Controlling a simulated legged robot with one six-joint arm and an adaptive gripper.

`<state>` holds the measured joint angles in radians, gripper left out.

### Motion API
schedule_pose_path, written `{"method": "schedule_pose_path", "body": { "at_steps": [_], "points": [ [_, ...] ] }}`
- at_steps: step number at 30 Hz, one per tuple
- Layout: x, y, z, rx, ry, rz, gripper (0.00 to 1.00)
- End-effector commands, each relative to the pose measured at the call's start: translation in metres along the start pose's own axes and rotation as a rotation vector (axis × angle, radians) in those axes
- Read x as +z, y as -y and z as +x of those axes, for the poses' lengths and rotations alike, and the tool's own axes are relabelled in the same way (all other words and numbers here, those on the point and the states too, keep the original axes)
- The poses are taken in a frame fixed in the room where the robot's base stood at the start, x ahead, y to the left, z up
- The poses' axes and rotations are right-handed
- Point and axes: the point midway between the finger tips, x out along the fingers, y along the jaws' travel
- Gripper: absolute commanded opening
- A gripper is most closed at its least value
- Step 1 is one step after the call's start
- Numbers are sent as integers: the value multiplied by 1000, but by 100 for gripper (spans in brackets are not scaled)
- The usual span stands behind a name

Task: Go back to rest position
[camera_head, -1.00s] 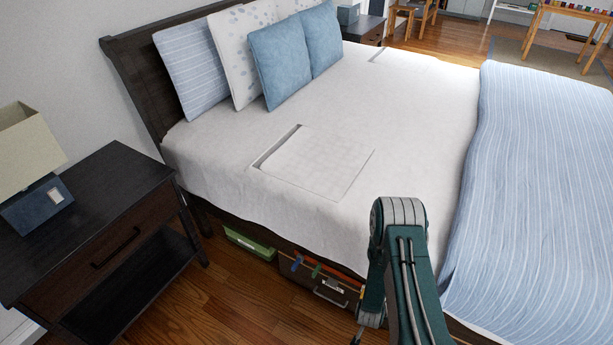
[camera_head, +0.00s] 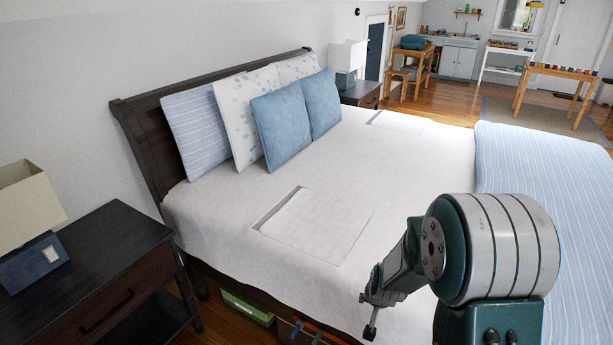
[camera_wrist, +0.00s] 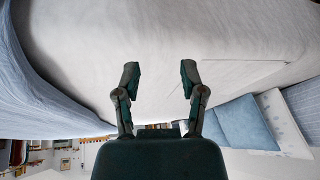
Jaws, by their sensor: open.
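My gripper (camera_wrist: 160,78) is open in the wrist view, its two fingers apart with nothing between them. Only the white bed sheet shows beyond the fingertips. In the head view my gripper (camera_head: 370,315) hangs at the end of my folded arm, above the near side of the bed (camera_head: 400,160). The large rounded joint of my arm hides part of the bed and the blanket at the lower right.
Blue pillows (camera_head: 282,130) lean at the dark headboard (camera_head: 140,120). A striped blanket (camera_head: 545,165) covers the bed's right end. A dark nightstand (camera_head: 100,240) with a lamp (camera_head: 28,195) stands at left. A green box (camera_head: 247,307) is under the bed. Wooden floor shows behind.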

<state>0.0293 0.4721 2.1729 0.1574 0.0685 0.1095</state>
Motion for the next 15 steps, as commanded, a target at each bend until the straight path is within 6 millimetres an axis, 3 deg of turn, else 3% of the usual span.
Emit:
{"method": "schedule_pose_path", "body": {
  "at_steps": [1, 7, 15],
  "points": [
    [-5, 3, -22, -8, -10, -13, 53],
    [-8, 10, -93, -27, -17, -66, 53],
    [8, 10, -182, -39, -28, -136, 53]
  ]
}}
